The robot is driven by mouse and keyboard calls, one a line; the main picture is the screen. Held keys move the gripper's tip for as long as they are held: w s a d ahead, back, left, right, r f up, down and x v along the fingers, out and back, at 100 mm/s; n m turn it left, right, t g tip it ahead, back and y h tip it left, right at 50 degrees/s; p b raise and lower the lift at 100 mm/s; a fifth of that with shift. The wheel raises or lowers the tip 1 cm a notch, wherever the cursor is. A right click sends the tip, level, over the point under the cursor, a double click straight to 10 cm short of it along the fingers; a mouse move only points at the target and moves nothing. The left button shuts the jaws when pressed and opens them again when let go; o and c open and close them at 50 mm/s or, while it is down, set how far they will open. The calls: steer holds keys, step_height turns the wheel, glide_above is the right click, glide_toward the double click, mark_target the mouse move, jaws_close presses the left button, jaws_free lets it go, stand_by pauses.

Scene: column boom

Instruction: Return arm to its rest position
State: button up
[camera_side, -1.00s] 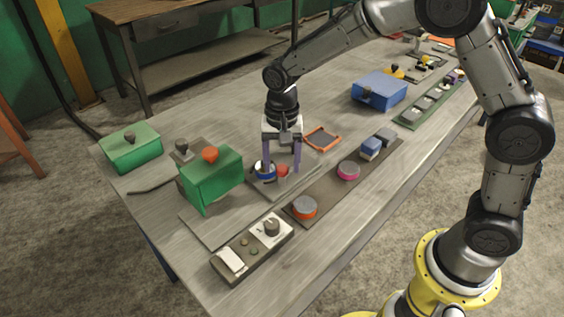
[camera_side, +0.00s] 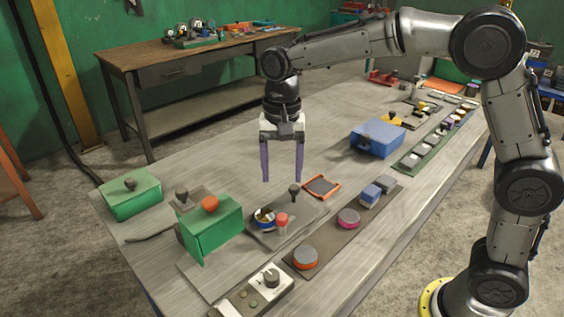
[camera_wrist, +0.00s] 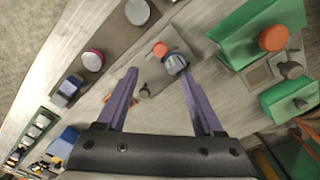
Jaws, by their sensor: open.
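My gripper (camera_side: 282,178) is open and empty, with its two purple fingers pointing down above the workbench (camera_side: 230,170). Below it is a grey plate (camera_side: 262,237) that carries a blue-and-white round part (camera_side: 264,218), a red-topped peg (camera_side: 282,222) and a dark knob (camera_side: 294,190). The fingertips are apart from all of these. In the wrist view my gripper (camera_wrist: 158,82) shows its fingers spread wide, with the grey plate (camera_wrist: 160,77) seen between and beyond them.
A green box with an orange knob (camera_side: 210,228) stands left of the plate, with another green box (camera_side: 132,196) behind it. A blue box (camera_side: 377,139) stands at the right. A dark strip (camera_side: 330,235) holds round and square parts. A control box (camera_side: 262,290) sits in front.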

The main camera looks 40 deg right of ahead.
step_height(320, 180, up, 2)
stand_by(0.4)
